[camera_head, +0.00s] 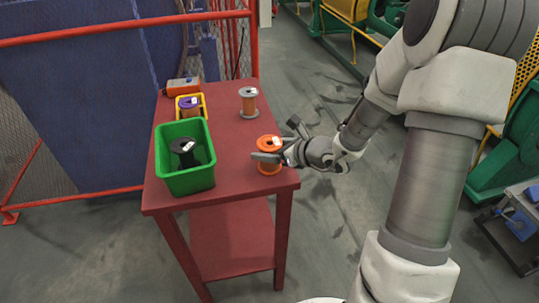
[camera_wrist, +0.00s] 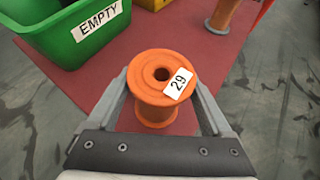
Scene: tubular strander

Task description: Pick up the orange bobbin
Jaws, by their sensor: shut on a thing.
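The orange bobbin (camera_head: 268,145) stands upright near the front right edge of the red table (camera_head: 235,160). In the wrist view the orange bobbin (camera_wrist: 150,72) shows a white label reading 29 on its top flange. My gripper (camera_head: 268,158) reaches in from the right, with a finger on either side of the bobbin. In the wrist view my gripper (camera_wrist: 160,85) is shut on the bobbin between its flanges. Whether the bobbin's base touches the table is hard to tell.
A green bin (camera_head: 190,182) marked EMPTY holds a black bobbin (camera_head: 184,150). Behind it, a yellow bin (camera_head: 203,105) holds a purple-topped bobbin (camera_head: 190,103). A grey-flanged bobbin (camera_head: 249,103) stands at the back right. An orange box (camera_head: 183,85) lies at the back. Red rails border the left.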

